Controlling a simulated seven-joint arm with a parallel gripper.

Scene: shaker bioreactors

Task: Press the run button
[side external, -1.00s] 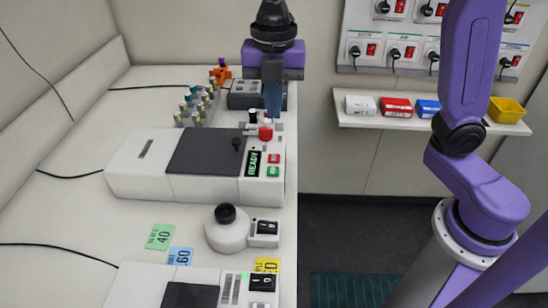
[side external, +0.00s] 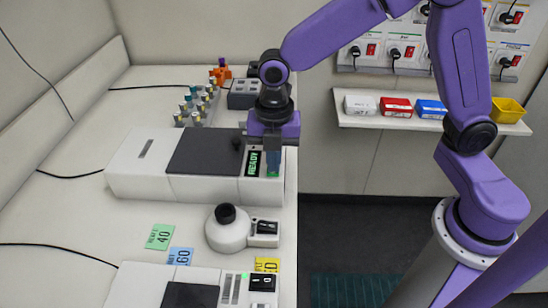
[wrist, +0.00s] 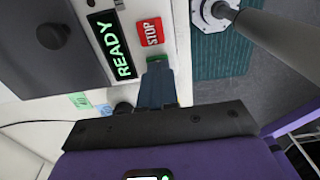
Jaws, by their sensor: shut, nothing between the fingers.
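The white shaker unit (side external: 140,177) has a dark lid and a control panel at its right end. Its display (wrist: 112,45) reads READY in green. The red STOP button (wrist: 150,31) sits beside the display in the wrist view. The green run button (wrist: 153,58) is mostly hidden behind my fingertips; a green edge also shows in the side view (side external: 273,175). My gripper (wrist: 158,70) is shut and empty, pointing down over the green button (side external: 272,168). I cannot tell whether the fingertips touch it.
A round white device with a black knob (side external: 228,228) stands in front of the unit. Behind the unit are a rack of capped tubes (side external: 200,100) and a grey box (side external: 243,94). The bench's right edge is close to the panel.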

